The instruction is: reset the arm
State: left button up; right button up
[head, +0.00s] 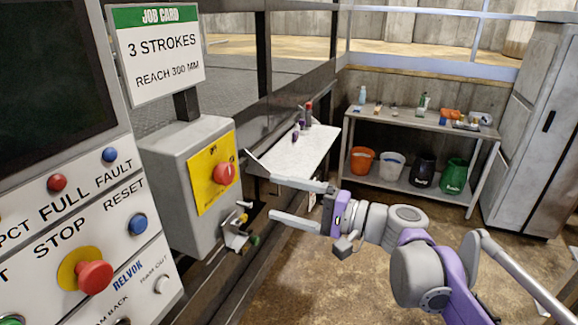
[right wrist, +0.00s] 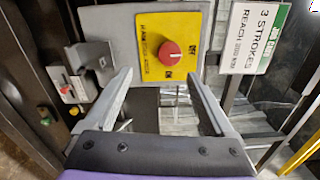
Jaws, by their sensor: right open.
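My right gripper (head: 270,196) reaches in from the right in the head view. It is open and empty, its two fingers pointing left towards a grey control box (head: 160,165). The box carries a yellow plate (head: 203,182) with a round red knob (head: 224,173). In the right wrist view my right gripper (right wrist: 160,76) has its fingers spread, with the red knob (right wrist: 171,53) beyond them; I see no contact. A small bracket with green and red knobs (head: 238,232) sits below the box. My left gripper is out of view.
A panel at left has a red stop button (head: 95,276) and a blue reset button (head: 138,223). A job card (head: 155,50) stands above the box. A pale ledge (head: 305,152) lies behind my gripper. A shelf with buckets (head: 455,176) and a cabinet (head: 530,130) stand behind. Some floor is clear.

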jog(key=s+d+f+n+h, duration=0.1)
jog(key=s+d+f+h, duration=0.3)
jog(key=f, duration=0.5)
jog(key=s+d+f+n+h, duration=0.1)
jog(key=s+d+f+h, duration=0.1)
jog(key=s+f+h, duration=0.35)
jog(key=s+d+f+n+h, duration=0.3)
jog(key=s+d+f+h, duration=0.4)
jog(key=d+f, duration=0.8)
jog(key=s+f, duration=0.1)
jog(key=s, duration=0.2)
jog(key=shift+s+d, duration=0.15)
